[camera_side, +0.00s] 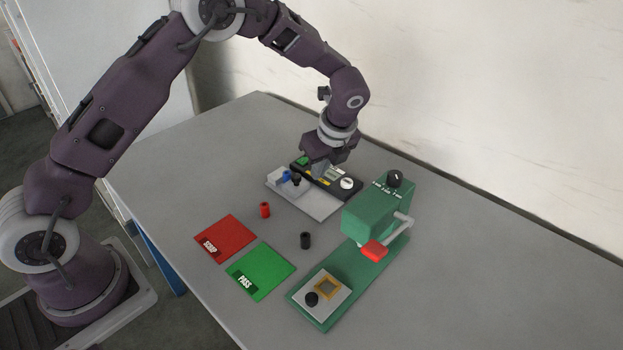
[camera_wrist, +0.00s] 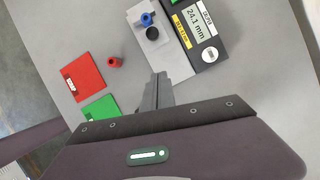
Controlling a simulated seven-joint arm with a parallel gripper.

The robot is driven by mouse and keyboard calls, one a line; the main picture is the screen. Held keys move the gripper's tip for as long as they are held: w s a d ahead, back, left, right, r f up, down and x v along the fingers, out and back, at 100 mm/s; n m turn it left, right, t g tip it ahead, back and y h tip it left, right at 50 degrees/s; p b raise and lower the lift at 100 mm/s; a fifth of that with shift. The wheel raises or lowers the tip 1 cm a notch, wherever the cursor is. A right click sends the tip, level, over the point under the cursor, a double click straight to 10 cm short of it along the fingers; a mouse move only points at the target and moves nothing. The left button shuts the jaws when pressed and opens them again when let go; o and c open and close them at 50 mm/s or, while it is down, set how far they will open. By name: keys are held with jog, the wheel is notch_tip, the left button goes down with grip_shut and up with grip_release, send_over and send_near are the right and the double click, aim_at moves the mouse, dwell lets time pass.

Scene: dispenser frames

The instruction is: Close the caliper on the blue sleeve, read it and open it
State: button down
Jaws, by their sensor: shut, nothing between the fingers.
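The caliper (camera_wrist: 172,62) is a pale plate and slide with a dark readout unit (camera_wrist: 202,33), whose screen shows 24.1 mm. The blue sleeve (camera_wrist: 147,19) stands upright at its far end; it also shows in the side view (camera_side: 287,175). A black knob (camera_wrist: 152,33) sits just beside the sleeve. Whether the caliper's jaws touch the sleeve is too small to tell. My gripper (camera_wrist: 158,80) is shut and empty, above the near part of the caliper plate and apart from the knob. In the side view my gripper (camera_side: 319,170) partly hides the readout unit.
A red sleeve (camera_side: 265,210) and a black sleeve (camera_side: 305,240) stand on the table. A red SCRAP mat (camera_side: 228,231) and a green PASS mat (camera_side: 268,266) lie in front. A green press (camera_side: 375,215) with a red-ended lever stands at right.

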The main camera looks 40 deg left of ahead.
jog(key=s+r+n+t+h, duration=0.1)
jog(key=s+r+n, duration=0.5)
jog(key=r, duration=0.4)
jog(key=s+r+n+t+h, duration=0.1)
jog(key=s+r+n, duration=0.3)
jog(key=s+r, duration=0.45)
jog(key=s+r+n+t+h, duration=0.2)
jog(key=s+n, duration=0.9)
jog(key=s, duration=0.7)
jog(key=shift+s+d+t, duration=0.2)
jog(key=shift+d+t, duration=0.1)
jog(key=shift+d, duration=0.15)
jog(key=shift+r, duration=0.1)
